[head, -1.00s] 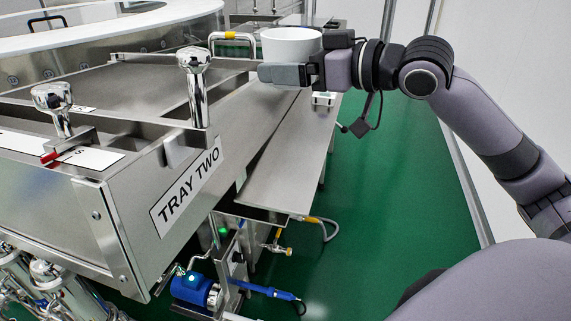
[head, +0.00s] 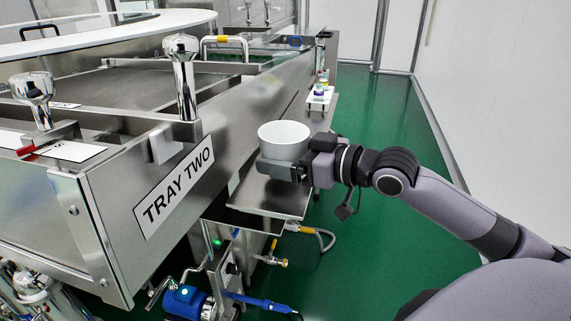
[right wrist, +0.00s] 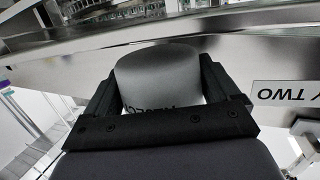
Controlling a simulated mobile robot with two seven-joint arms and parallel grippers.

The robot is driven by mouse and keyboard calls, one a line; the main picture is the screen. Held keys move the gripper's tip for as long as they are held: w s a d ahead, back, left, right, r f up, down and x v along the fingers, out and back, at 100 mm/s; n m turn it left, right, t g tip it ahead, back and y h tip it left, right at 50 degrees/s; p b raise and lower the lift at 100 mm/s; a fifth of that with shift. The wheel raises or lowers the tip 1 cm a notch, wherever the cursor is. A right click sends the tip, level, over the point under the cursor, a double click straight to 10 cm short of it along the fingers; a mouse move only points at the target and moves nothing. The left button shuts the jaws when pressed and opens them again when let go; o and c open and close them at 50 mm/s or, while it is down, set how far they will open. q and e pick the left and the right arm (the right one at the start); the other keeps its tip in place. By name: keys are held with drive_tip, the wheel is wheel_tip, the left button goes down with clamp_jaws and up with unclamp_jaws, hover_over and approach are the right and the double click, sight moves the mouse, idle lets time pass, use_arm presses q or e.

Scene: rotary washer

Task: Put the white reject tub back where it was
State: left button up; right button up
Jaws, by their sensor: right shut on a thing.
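The white reject tub (head: 284,137) is upright in my right gripper (head: 287,170), over the narrow steel side shelf (head: 262,196) beside the machine. The gripper is shut on the tub's side. In the right wrist view the tub (right wrist: 158,75) sits between the two dark fingers (right wrist: 160,100), with part of its lettering showing below. I cannot tell from the head view whether the tub's base touches the shelf or hangs just above it. My left gripper is not in view.
The steel tray box marked TRAY TWO (head: 174,188) with chrome knobs (head: 181,48) stands left of the shelf. A blue motor (head: 186,300) and hoses are below. Green floor (head: 400,130) is clear to the right.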

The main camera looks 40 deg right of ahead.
drive_tip(key=shift+f, duration=0.9)
